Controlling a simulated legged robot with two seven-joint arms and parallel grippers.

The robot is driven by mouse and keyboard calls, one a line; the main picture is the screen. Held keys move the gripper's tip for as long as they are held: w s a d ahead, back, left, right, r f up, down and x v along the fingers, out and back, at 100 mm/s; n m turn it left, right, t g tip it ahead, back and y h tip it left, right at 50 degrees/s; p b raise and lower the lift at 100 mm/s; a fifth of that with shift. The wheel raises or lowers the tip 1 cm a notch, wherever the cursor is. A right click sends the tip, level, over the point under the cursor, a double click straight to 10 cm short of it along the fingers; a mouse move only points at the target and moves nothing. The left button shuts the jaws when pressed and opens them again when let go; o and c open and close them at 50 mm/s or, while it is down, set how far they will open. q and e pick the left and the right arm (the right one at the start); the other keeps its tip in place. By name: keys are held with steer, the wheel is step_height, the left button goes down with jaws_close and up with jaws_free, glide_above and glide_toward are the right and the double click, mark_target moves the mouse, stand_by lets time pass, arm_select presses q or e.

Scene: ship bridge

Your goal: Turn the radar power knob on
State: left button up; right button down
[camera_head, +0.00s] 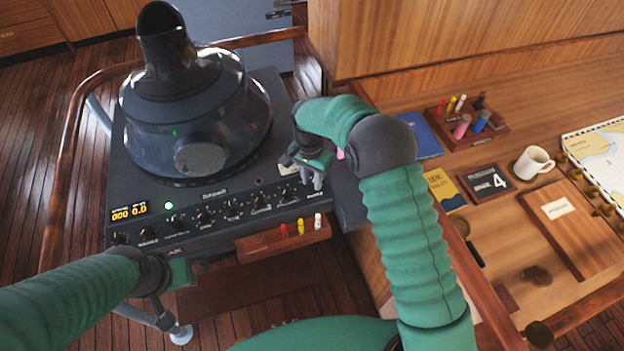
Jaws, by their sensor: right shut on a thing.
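The radar unit (120,190) is a dark console with a hooded viewer on top, at the left of the head view. A row of black knobs (205,217) runs along its front panel. An orange display (129,212) reads zeros, and a green light (168,205) is lit beside it. My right gripper (313,182) is at the right end of the row, shut on the radar power knob, which its fingers mostly hide. The knob's angle cannot be made out. My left gripper (178,318) hangs low in front of the console, away from the knobs; its jaw opening is unclear.
A wooden tray (268,245) with several small markers sits below the panel. A wooden rail (62,165) curves around the console. The desk at right holds a white mug (532,163), a pen holder (490,130), books and a chart (600,160).

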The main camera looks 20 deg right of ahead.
mark_target(309, 181)
steer(key=shift+m, duration=0.5)
steer(key=c, duration=1.1)
jaws_free()
steer(key=shift+a, duration=0.15)
steer(key=shift+c, duration=0.2)
steer(key=shift+w+r, duration=0.1)
steer(key=shift+r, duration=0.2)
step_height(309, 181, up, 16)
steer(key=b, duration=0.2)
steer(key=shift+w+a, duration=0.25)
steer(key=shift+w, duration=0.05)
steer(key=shift+r, duration=0.1)
